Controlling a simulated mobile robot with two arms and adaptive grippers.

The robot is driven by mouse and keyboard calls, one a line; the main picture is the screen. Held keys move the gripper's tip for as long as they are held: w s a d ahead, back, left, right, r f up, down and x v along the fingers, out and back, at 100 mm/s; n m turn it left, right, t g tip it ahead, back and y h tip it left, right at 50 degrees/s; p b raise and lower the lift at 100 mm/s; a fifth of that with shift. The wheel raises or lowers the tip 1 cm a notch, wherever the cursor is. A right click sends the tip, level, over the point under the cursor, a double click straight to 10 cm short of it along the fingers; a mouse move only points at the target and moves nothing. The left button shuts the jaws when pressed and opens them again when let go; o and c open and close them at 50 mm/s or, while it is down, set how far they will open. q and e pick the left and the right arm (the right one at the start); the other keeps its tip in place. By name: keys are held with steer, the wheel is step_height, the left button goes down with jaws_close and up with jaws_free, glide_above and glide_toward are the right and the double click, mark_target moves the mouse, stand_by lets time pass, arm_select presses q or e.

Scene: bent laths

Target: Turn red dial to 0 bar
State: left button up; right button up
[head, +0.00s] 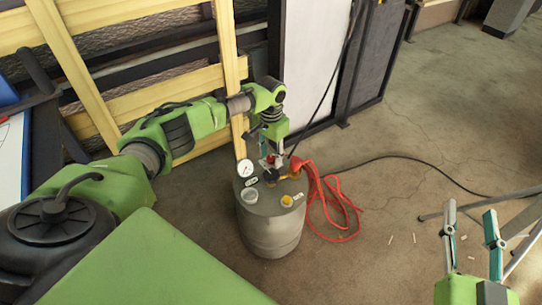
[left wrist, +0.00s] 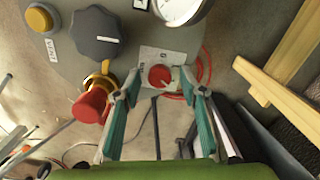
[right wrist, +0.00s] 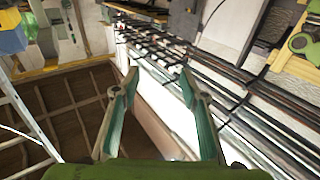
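The red dial (left wrist: 159,76) sits on a pale marked plate (left wrist: 150,56) on top of the grey drum (head: 270,225). My left gripper (left wrist: 158,82) points at it, with one fingertip on each side. Small gaps seem to show between the fingertips and the dial, so it looks open around it. In the head view the left gripper (head: 270,162) is over the drum's top and largely hides the dial. The dial's setting is too small to read. My right gripper (head: 470,212) is open and empty, away from the drum; its spread fingers also show in the right wrist view (right wrist: 160,85).
A round white gauge (head: 245,168) stands on the drum beside a dark knob (left wrist: 97,33) and a yellow cap (head: 287,201). A red fitting (left wrist: 90,105) with a red hose (head: 335,205) is close by. A yellow wooden frame (head: 232,65) stands behind. Floor in front is mostly clear.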

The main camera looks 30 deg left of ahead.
arm_select(q)
jaws_close()
